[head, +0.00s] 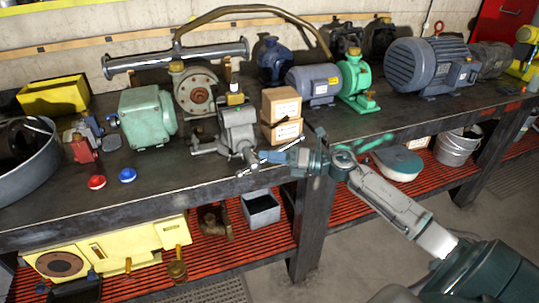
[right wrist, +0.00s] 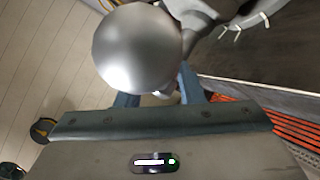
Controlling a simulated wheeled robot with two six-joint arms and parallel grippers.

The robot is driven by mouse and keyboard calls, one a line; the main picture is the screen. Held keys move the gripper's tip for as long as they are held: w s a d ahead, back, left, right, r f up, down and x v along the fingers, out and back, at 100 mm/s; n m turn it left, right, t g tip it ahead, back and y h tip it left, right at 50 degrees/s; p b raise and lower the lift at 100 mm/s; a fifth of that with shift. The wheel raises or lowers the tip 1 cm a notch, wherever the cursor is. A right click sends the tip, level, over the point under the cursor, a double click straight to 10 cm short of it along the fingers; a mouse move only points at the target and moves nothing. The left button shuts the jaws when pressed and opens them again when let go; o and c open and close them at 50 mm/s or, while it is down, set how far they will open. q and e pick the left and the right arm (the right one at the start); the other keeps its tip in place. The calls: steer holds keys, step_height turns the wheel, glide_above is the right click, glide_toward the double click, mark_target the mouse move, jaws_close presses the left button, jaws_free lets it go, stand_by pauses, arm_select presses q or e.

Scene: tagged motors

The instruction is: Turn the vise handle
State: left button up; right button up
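The grey metal vise (head: 238,128) stands at the front edge of the workbench (head: 170,185). Its thin bright handle (head: 244,173) slants across the front, with one end low at the left and the other up at the right. My right gripper (head: 268,156) is at the handle, its fingers pointing left toward the vise. In the right wrist view a large shiny round knob (right wrist: 137,48) is close to the camera and hides part of the space between the fingers. The blue fingers (right wrist: 157,92) stand apart; contact with the handle cannot be told. My left gripper is not in view.
Two cardboard boxes (head: 281,105) stand right behind the vise. A green motor (head: 148,117) and red (head: 96,182) and blue (head: 127,175) buttons are to its left. A grey bin (head: 262,209) sits on the red slatted shelf below.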

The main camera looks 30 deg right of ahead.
steer(key=shift+w+a, duration=0.1)
jaws_close()
stand_by(0.3)
